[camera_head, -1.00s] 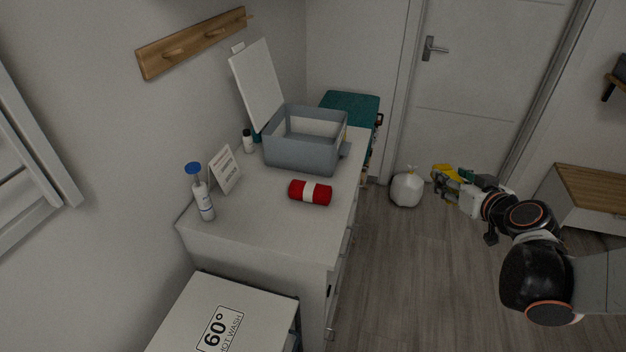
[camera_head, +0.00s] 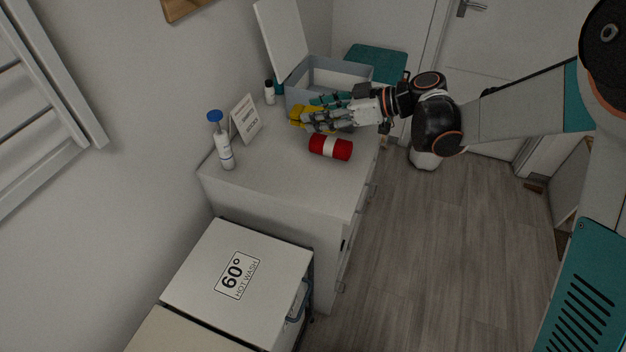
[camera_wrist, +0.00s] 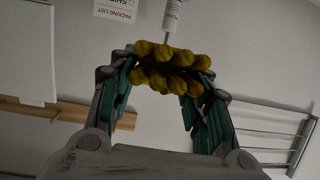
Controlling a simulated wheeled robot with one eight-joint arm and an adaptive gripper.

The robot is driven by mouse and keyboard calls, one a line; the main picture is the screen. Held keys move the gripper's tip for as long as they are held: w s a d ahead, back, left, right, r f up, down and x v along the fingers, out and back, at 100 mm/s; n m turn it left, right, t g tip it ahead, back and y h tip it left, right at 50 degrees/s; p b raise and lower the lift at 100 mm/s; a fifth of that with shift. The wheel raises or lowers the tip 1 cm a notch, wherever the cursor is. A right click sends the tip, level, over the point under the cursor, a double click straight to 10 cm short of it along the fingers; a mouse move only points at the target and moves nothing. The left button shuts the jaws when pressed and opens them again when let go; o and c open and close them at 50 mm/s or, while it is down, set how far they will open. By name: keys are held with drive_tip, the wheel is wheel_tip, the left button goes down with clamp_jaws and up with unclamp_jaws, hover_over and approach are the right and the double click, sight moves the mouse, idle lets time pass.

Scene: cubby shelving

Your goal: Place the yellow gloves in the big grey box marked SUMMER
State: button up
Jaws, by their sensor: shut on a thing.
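The yellow gloves (camera_wrist: 168,68) are held between the fingertips of my gripper in the wrist view. In the head view my gripper (camera_head: 312,118) is shut on the gloves (camera_head: 298,115), over the dresser top in front of the grey box. The grey box (camera_head: 352,76) stands open on the dresser, with its white lid (camera_head: 281,38) raised at the left. My gripper and arm hide part of the box's front, and I cannot read any marking on it. The gloves appear to be outside the box, on its near side.
A red roll with a white band (camera_head: 330,147) lies just below my gripper on the dresser (camera_head: 262,178). A spray bottle with a blue cap (camera_head: 224,142), a sign card (camera_head: 246,119) and a small black-capped bottle (camera_head: 269,92) stand left. A 60° hot wash box (camera_head: 236,272) is nearer.

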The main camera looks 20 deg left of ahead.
sight(315, 180)
drive_tip(key=shift+s+a+r+n+g, duration=0.1)
drive_tip(key=shift+s+a+n+g, duration=0.2)
drive_tip(key=shift+a, duration=0.15)
drive_tip(key=shift+w, duration=0.1)
wheel_tip(315, 180, down, 20)
drive_tip(key=b, duration=0.7)
drive_tip(key=shift+r, duration=0.2)
drive_tip(key=shift+f, duration=0.15)
drive_tip(key=o, duration=1.1)
